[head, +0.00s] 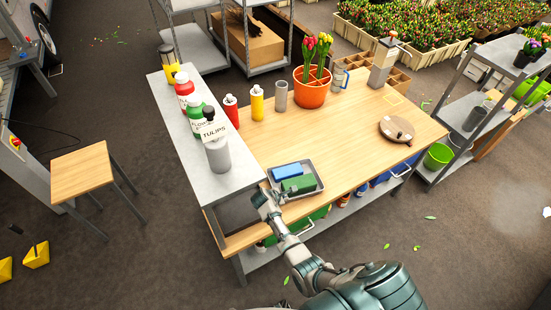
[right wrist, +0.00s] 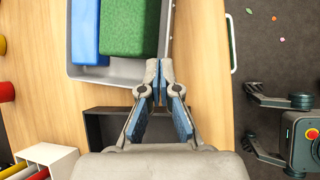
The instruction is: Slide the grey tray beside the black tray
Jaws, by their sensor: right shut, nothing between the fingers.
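The grey tray (head: 319,183) lies on the wooden bench near its front left corner, with a blue block (head: 287,171) and a green block (head: 299,184) in it. In the right wrist view the grey tray (right wrist: 112,74) fills the top. The black tray (right wrist: 100,126) is below it there, with a strip of wood between them, and my gripper covers part of it. My right gripper (right wrist: 160,66) is shut and empty, its fingertips over the grey tray's lower right corner; contact is unclear. In the head view my right gripper (head: 266,199) is at the tray's near left corner. My left gripper is out of view.
A raised grey shelf (head: 190,130) with bottles runs along the bench's left side. The bench right of the grey tray is clear.

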